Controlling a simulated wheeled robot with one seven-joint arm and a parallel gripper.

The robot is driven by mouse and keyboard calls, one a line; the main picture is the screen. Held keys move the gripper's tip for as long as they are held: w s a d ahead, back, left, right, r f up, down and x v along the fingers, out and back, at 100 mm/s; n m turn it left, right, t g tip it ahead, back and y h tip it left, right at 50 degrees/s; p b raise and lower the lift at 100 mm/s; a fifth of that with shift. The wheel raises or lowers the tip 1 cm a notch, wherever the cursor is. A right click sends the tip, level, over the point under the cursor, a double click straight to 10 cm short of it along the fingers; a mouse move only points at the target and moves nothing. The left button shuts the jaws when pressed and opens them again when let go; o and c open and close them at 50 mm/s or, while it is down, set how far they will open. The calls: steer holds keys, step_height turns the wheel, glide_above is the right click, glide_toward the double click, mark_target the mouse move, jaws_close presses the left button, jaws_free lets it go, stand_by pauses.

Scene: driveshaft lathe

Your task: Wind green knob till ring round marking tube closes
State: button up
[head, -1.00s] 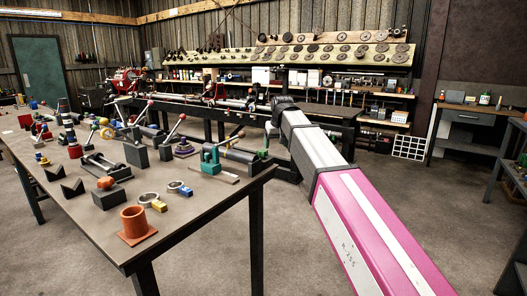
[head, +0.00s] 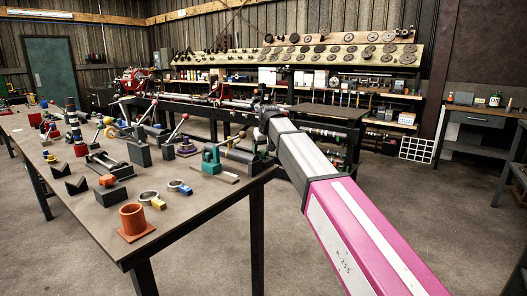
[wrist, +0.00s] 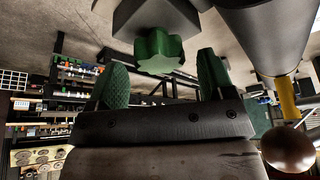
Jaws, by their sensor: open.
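The green knob (wrist: 160,52), lobed, sits on a dark block in the wrist view. My gripper (wrist: 161,66) is open, with a green-padded finger on each side of the knob. The knob lies between or just beyond the fingertips; I see no clear contact. A thick grey tube (wrist: 262,28) runs across the upper right, probably the marking tube. In the head view a green clamp fixture (head: 211,158) with a grey tube (head: 240,156) lies at the table's right end. The ring's gap cannot be made out.
A lever with a brown ball (wrist: 288,148) stands close to the gripper's right in the wrist view. The table (head: 105,225) carries several fixtures, including an orange cup (head: 133,220) and ring clamps (head: 149,197). Floor right of the table is clear.

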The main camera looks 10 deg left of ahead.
steer(key=shift+w+a+f, duration=0.1)
steer(key=shift+w+f, duration=0.1)
steer(key=shift+f, duration=0.4)
steer(key=c, duration=0.9)
steer(key=n+g+y, duration=0.1)
steer(key=n, duration=0.3)
steer(key=shift+w+n, duration=0.15)
steer(key=shift+n, duration=0.25)
steer(key=n+g+y, duration=0.1)
steer(key=n+g, duration=0.1)
steer(key=n, duration=0.2)
steer(key=shift+n, duration=0.3)
steer(key=n+g, duration=0.2)
steer(key=n, duration=0.2)
steer(key=shift+w, duration=0.15)
steer(key=shift+n+g, duration=0.7)
steer(key=shift+n, duration=1.4)
